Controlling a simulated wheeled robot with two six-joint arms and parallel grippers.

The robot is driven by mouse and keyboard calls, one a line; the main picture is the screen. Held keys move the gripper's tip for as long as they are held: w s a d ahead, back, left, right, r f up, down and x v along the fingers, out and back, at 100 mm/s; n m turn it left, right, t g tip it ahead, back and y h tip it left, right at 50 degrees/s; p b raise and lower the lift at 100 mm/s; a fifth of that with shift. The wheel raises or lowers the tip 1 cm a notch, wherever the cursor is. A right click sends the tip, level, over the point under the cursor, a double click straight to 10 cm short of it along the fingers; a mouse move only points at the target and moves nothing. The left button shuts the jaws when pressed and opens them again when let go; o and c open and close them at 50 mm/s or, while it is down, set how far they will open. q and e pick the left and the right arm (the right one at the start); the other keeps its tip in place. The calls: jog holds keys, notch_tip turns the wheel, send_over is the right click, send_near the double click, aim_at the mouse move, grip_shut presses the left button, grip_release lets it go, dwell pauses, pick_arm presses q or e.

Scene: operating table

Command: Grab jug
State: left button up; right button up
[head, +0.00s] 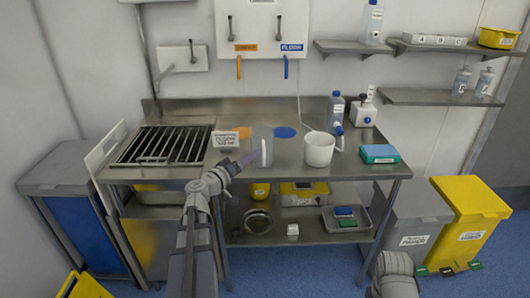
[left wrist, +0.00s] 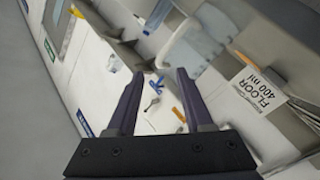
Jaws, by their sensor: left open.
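A clear, greyish jug (head: 262,146) with a handle stands upright on the steel table, left of a white bucket-like container. My left gripper (head: 246,158) is just in front and to the left of the jug in the head view, near the table's front edge. In the left wrist view my left gripper (left wrist: 158,75) has its two dark fingers apart with nothing between them. The translucent jug (left wrist: 190,48) shows beyond and right of the fingers there. I cannot tell whether a finger touches it. My right gripper is not in view.
A white container (head: 319,149) stands right of the jug. A small "FLOOR 400 ml" sign (left wrist: 262,92) stands left of the jug in the head view, beside a black grate (head: 160,146). A bottle (head: 335,112) and teal box (head: 379,153) are farther right on the steel table (head: 290,172).

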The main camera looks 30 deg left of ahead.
pick_arm(q)
jog(key=w, duration=0.6)
jog(key=shift+d, duration=0.35)
jog(key=shift+c, duration=0.3)
jog(key=shift+w, duration=0.1)
grip_shut()
dwell(0.8)
